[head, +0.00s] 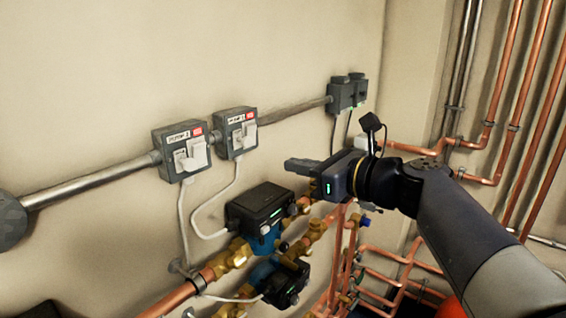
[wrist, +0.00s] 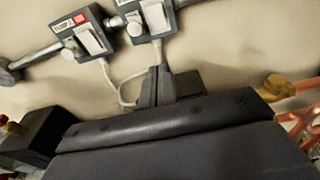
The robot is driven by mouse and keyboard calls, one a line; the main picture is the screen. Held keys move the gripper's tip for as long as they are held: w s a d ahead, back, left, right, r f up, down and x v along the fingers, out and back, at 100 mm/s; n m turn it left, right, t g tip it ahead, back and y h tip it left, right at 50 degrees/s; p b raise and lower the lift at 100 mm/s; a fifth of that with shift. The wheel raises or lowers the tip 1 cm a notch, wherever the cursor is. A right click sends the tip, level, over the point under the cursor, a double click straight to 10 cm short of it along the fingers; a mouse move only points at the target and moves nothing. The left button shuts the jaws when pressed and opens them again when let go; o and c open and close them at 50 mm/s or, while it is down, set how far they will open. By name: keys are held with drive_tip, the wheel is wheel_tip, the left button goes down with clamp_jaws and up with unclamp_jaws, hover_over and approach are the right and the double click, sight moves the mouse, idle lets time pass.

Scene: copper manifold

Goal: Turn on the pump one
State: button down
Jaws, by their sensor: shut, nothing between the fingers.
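Two grey switch boxes are on the wall, each with a white rocker switch, a white label and a red tag. The left box (head: 183,150) has a label starting "PUMP"; its digit is too small to read surely. The right box (head: 236,132) has a similar label, also not clearly legible. The wrist view shows the left box (wrist: 84,36) and the right box (wrist: 152,18), cut off by the top edge. My gripper (head: 291,166) is shut and empty, right of and slightly below the right box, apart from it. Its fingers (wrist: 157,84) point towards the wall.
Two blue-and-black pumps (head: 262,208) (head: 285,283) sit on copper pipes below the boxes. White cables (head: 209,233) hang from the boxes. A metal conduit (head: 95,179) links the boxes along the wall. Copper pipes (head: 512,125) fill the right side. The wall above is clear.

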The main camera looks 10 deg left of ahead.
drive_tip(key=v, duration=0.2)
drive_tip(key=f+v, duration=0.1)
drive_tip(key=v, duration=0.1)
drive_tip(key=shift+s+d+b, duration=0.2)
drive_tip(key=shift+d+b, duration=0.1)
drive_tip(key=shift+b, duration=0.05)
